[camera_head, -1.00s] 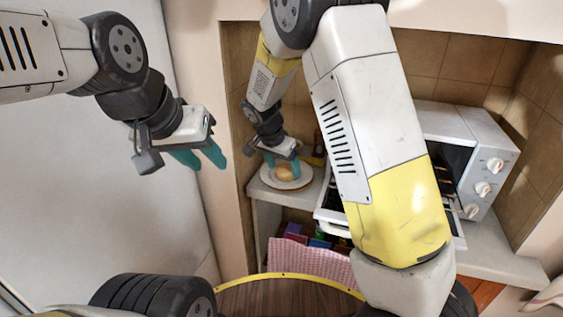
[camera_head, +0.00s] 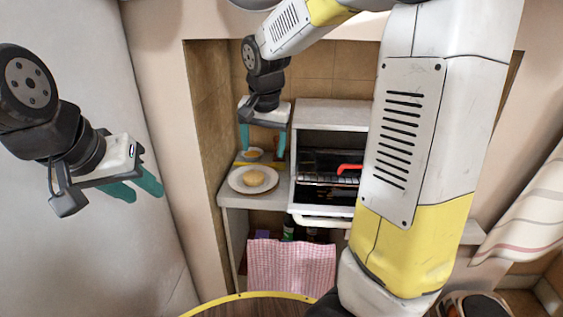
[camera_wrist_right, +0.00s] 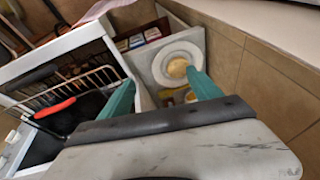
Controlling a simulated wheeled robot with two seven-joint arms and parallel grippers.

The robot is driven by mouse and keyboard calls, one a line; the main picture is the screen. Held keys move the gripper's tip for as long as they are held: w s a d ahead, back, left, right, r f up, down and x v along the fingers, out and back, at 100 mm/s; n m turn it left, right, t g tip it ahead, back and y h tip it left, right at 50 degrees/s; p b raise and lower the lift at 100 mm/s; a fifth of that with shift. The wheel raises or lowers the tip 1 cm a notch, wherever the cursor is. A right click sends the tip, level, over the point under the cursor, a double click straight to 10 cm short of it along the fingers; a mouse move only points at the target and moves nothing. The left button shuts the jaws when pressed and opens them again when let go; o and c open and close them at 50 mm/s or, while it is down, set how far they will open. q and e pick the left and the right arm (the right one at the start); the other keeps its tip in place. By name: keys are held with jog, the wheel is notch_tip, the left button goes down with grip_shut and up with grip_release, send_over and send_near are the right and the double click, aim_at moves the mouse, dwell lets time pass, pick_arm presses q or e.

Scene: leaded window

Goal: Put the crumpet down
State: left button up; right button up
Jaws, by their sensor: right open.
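The crumpet (camera_head: 254,178) is a round golden-tan piece lying flat on a white plate (camera_head: 234,184) on the counter left of the oven. It also shows on the plate in the right wrist view (camera_wrist_right: 177,67). My right gripper (camera_head: 263,147) is open and empty, above the plate with its fingers apart and clear of the crumpet. Its fingers also show in the wrist view (camera_wrist_right: 163,88). My left gripper (camera_head: 140,187) is open and empty, off to the left in front of the pale wall.
A white toaster oven (camera_head: 333,115) stands right of the plate with its door lowered; a wire rack and a red-handled item (camera_head: 350,168) are inside. A small bowl (camera_head: 252,153) is behind the plate. A pink checked cloth (camera_head: 290,267) hangs below. My right arm hides much of the right side.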

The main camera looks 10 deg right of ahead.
jog(key=s+d+r+n+t+y, duration=0.1)
jog(key=s+d+r+n, duration=0.1)
jog(key=s, duration=0.8)
jog(key=s+d+r+n+t+y, duration=0.1)
jog(key=s+d+r+n, duration=0.1)
jog(key=s, duration=0.8)
jog(key=shift+n+t, duration=0.3)
jog(key=shift+n, duration=0.3)
jog(key=shift+s+d+r, duration=0.1)
jog(key=shift+r, duration=0.05)
